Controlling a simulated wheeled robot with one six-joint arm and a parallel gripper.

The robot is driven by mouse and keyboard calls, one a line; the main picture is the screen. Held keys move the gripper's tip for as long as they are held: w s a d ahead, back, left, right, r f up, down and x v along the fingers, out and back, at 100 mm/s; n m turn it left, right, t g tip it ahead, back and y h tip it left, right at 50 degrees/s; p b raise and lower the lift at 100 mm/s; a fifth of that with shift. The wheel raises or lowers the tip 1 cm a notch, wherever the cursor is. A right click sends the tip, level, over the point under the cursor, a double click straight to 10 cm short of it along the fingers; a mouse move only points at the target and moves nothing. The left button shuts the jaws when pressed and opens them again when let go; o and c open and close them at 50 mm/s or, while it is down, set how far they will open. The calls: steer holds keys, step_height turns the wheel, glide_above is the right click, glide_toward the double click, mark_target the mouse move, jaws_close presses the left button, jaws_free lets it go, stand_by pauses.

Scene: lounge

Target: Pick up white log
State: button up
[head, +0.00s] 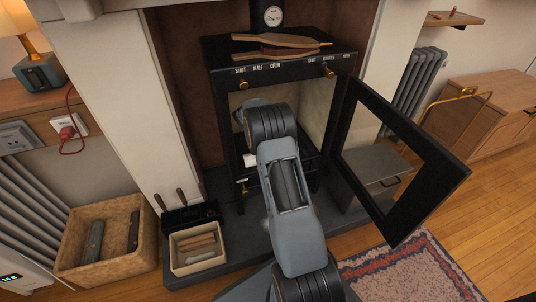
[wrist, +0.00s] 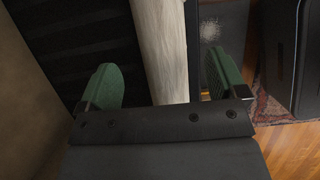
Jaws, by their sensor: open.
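The white log (wrist: 160,45) shows in the wrist view as a pale, rough length running from the top edge down to my gripper's dark front. My gripper (wrist: 160,85) is open, with one green fingertip to each side of the log. A narrow gap shows between the log and each fingertip. In the head view my arm reaches to the open front of the black stove (head: 225,95), and it hides the gripper. A small white patch (head: 250,160) shows beside my arm at the stove opening; I cannot tell if it is the log.
The stove's glass door (head: 436,190) stands open to the right of my arm. A cream box with sticks (head: 176,262) and a wicker basket (head: 72,238) stand at left. A patterned rug (head: 412,272) lies at lower right.

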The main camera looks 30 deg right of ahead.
steer(key=shift+s+d+f, duration=0.2)
steer(key=shift+d+f, duration=0.3)
steer(key=shift+f, duration=0.15)
steer(key=b+x, duration=0.3)
steer(key=x, duration=0.1)
steer(key=shift+s+d+f, duration=0.1)
steer(key=shift+d+f, duration=0.05)
steer(key=shift+f, duration=0.15)
steer(key=shift+r, duration=0.1)
steer(key=shift+c, duration=0.5)
steer(key=c, duration=1.2)
steer(key=shift+r, duration=0.1)
